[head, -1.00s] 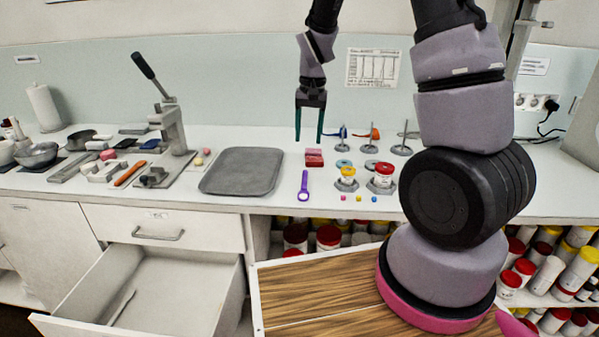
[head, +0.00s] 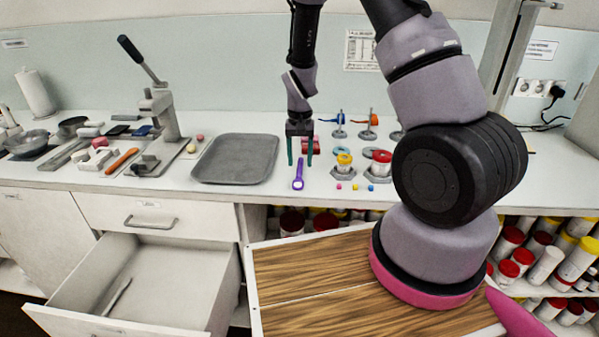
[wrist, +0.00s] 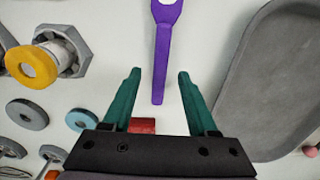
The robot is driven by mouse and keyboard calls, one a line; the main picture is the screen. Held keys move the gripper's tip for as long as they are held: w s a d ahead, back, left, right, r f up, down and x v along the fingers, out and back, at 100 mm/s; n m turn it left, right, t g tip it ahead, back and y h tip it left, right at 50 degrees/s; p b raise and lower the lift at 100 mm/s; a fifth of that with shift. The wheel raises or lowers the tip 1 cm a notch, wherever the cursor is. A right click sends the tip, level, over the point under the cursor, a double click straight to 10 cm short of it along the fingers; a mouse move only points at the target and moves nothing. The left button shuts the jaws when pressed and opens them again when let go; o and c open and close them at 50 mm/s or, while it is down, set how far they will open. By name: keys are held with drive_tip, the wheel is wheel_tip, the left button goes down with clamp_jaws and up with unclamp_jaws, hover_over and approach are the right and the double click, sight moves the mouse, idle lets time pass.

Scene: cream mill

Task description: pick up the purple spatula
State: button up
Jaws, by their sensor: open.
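The purple spatula (head: 298,177) lies flat on the white counter, just right of the grey tray. In the wrist view it (wrist: 163,55) runs up from between the fingertips, its plain handle end nearest me and its rounded end with an opening at the top edge. My gripper (head: 300,163) is open with two green fingers pointing down over the counter at the handle end. In the wrist view the fingers of my gripper (wrist: 159,75) stand on either side of the handle, apart from it, and nothing is held. The height above the counter is hard to judge.
The grey tray (head: 236,157) lies left of the spatula. A red block (head: 313,146) sits behind my fingers. Yellow-topped (head: 344,160) and red-topped jars (head: 381,162) in hex holders stand right. Small coloured cubes lie in front of them. A drawer (head: 140,285) stands open below.

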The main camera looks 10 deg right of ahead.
drive_tip(key=shift+f, duration=0.7)
clamp_jaws()
drive_tip(key=shift+r, duration=0.1)
